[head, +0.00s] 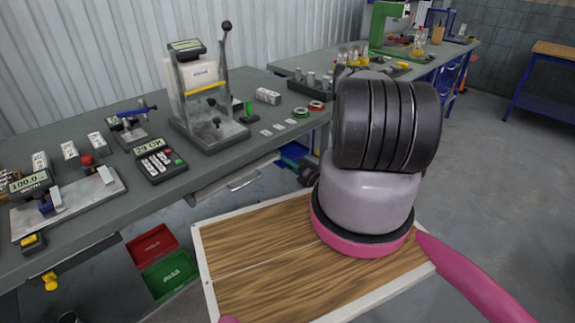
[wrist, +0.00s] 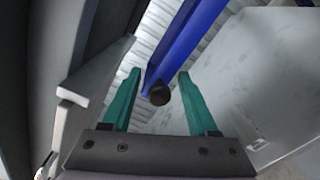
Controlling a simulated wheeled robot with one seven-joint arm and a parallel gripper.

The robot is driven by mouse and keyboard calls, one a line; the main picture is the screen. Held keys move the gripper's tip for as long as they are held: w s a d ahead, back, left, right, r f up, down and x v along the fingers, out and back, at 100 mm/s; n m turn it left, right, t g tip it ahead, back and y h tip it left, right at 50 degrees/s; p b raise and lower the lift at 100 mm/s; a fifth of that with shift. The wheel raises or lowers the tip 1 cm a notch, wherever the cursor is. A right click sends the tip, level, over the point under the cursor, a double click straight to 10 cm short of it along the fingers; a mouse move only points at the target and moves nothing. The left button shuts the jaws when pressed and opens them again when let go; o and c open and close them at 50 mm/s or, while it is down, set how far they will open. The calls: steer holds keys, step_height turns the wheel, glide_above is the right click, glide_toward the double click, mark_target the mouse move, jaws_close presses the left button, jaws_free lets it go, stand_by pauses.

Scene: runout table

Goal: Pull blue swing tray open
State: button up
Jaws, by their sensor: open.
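A small blue part (head: 295,151) shows under the bench's front edge, right of a drawer, in the head view. My arm hides most of that area, and I cannot tell whether this part is the blue swing tray. My gripper (wrist: 160,88) is open in the wrist view, with two teal fingers apart and nothing held. A blue bar (wrist: 180,45) with a dark round end (wrist: 159,94) shows between and beyond the fingers. I cannot tell whether it is part of the tray or a bench leg, nor whether the fingers touch it.
A grey drawer (head: 225,188) with a handle sits under the bench (head: 105,222). Red (head: 152,245) and green (head: 170,274) bins are below at left. A press (head: 210,100) and gauges stand on top. Open floor (head: 500,190) lies at right.

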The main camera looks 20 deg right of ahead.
steer(key=shift+w+a, duration=0.2)
steer(key=shift+w, duration=0.25)
steer(key=shift+c, duration=0.3)
jaws_close()
stand_by(0.9)
